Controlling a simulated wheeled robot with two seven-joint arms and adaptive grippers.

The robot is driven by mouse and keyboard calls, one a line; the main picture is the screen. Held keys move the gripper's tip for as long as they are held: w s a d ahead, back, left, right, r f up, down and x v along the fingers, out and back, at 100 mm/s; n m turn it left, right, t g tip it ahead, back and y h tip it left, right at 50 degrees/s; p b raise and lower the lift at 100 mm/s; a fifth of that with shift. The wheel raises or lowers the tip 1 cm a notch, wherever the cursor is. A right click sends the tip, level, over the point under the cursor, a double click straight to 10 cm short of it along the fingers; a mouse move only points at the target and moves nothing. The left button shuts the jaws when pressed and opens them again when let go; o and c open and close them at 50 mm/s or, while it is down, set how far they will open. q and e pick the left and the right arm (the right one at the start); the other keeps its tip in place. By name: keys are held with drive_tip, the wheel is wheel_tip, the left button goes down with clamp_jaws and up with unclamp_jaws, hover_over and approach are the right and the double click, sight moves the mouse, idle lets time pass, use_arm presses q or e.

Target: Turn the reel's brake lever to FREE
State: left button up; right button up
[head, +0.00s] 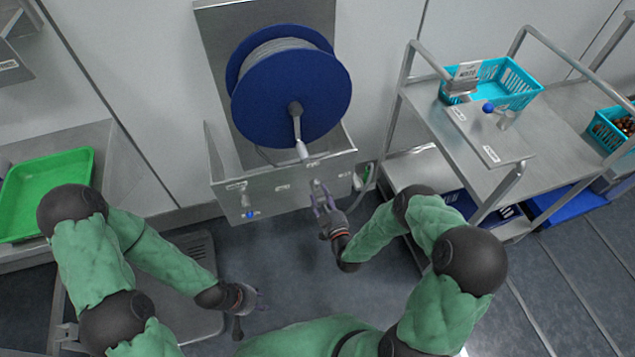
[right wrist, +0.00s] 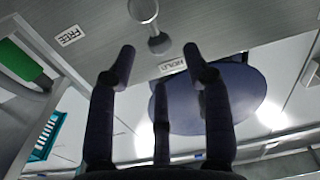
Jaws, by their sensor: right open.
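The blue reel (head: 285,98) stands against the wall above a steel box front. The brake lever (right wrist: 158,42) is a short silver post with a round end on that front, between the label HOLD (right wrist: 172,66) and the label FREE (right wrist: 70,36). Which label the lever points to is unclear. My right gripper (head: 320,192) is open in front of the box, with its fingers towards the lever; in the right wrist view its fingertips (right wrist: 160,62) stand apart with nothing between them. My left gripper (head: 258,300) hangs low over the floor, away from the box; its fingers are unclear.
The reel's crank handle (head: 301,148) hangs just above the box. A blue knob (head: 250,214) is at the box's lower left. A steel cart (head: 470,150) with a turquoise basket (head: 518,78) stands right. A green tray (head: 45,200) is at left.

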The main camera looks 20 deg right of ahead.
sight(318, 186)
drive_tip(key=w, duration=0.2)
drive_tip(key=w+b, duration=0.1)
drive_tip(key=w, duration=0.3)
drive_tip(key=shift+w+a+b, duration=0.25)
drive_tip(key=shift+b, duration=0.15)
clamp_jaws()
